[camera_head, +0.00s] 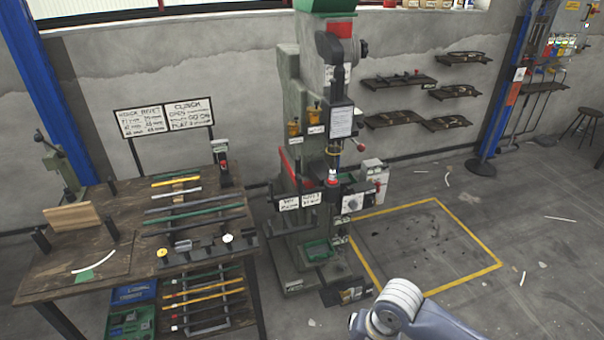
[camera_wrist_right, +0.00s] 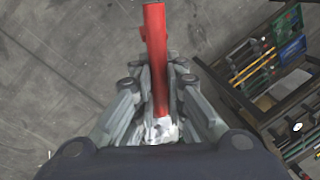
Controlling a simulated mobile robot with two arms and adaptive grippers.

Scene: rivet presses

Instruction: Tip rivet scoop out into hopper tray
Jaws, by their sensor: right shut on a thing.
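My right gripper (camera_wrist_right: 158,78) is shut on a long red bar (camera_wrist_right: 155,35), which I take for the rivet scoop's handle. No scoop bowl or rivets can be made out. In the head view a tall grey-green press (camera_head: 293,130) stands in the middle. A green hopper (camera_head: 333,6) is cut off at its top, and a small green tray (camera_head: 318,250) sits low at its base. I cannot tell which one is the hopper tray. My left gripper is not in view.
A wooden workbench (camera_head: 60,272) with several rods and tools stands left of the press, with blue and green bins (camera_head: 133,320) below. A yellow-outlined floor area (camera_head: 415,245) lies open to the right. Wall shelves (camera_head: 400,81) hang behind.

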